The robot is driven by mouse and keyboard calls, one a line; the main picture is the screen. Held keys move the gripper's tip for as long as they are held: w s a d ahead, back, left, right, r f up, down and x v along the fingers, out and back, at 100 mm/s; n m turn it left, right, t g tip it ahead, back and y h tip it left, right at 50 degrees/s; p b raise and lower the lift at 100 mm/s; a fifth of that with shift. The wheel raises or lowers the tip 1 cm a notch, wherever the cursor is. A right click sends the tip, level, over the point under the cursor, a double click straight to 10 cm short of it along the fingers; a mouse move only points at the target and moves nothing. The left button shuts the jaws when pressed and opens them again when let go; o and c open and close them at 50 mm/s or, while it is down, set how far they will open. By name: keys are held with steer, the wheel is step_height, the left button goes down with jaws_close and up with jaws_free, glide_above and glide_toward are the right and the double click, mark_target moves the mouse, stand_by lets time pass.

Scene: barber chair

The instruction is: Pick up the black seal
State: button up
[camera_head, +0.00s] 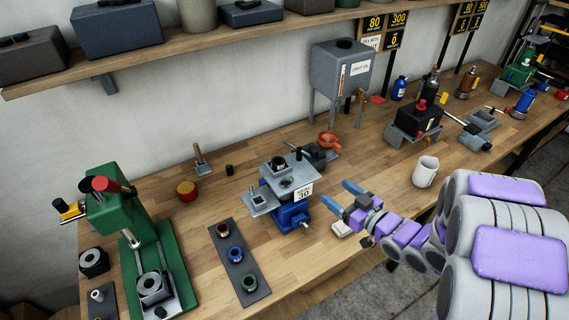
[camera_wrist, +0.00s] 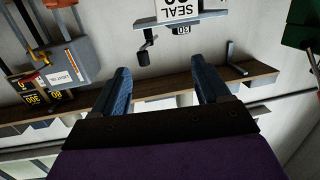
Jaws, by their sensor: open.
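My gripper (camera_head: 338,196) is open and empty, to the right of the blue vise-like fixture (camera_head: 292,216) that bears a "SEAL 30" sign (camera_head: 303,192). In the wrist view, upside down, my gripper's two blue fingers (camera_wrist: 163,74) stand apart with nothing between them, and the sign (camera_wrist: 178,10) shows at the top edge. A small black cylinder (camera_head: 230,170) stands on the bench behind and left of the fixture. A black ring-like part (camera_head: 93,262) sits at the far left. I cannot tell which of these, if either, is the black seal.
A dark strip (camera_head: 229,240) holds brown, blue and green rings. A green press (camera_head: 130,225) stands left. A white mug (camera_head: 425,171) stands right of my gripper. A grey "LIGHT OIL" tank (camera_head: 338,68) is behind, below a shelf (camera_head: 200,38).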

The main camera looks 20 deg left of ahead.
steer(key=s+a+y, duration=0.1)
steer(key=a, duration=0.4)
glide_toward(283, 165)
steer(key=shift+s+a+g+b, duration=0.3)
steer(key=shift+a+b, duration=0.1)
steer(key=shift+a, duration=0.15)
steer(key=shift+w, duration=0.45)
steer(key=shift+w+d+r+b, duration=0.1)
steer(key=shift+w+r+b, duration=0.2)
steer(key=shift+w, duration=0.65)
steer(key=a, duration=0.2)
steer(key=w+a, duration=0.1)
steer(key=a, duration=0.1)
steer(key=a+f+b, duration=0.1)
steer(key=a, duration=0.2)
steer(key=shift+w+a, duration=0.35)
steer(key=shift+w, duration=0.05)
steer(key=shift+w+d+r, duration=0.15)
steer(key=shift+w+d, duration=0.25)
steer(key=shift+w, duration=0.3)
steer(key=shift+a, duration=1.1)
steer(key=shift+c, duration=0.7)
steer(key=shift+s+a+f, duration=0.1)
steer(key=shift+f, duration=0.1)
steer(key=shift+c, duration=0.8)
steer(key=shift+d+r, duration=0.1)
steer(key=shift+d, duration=0.4)
steer(key=c, duration=0.8)
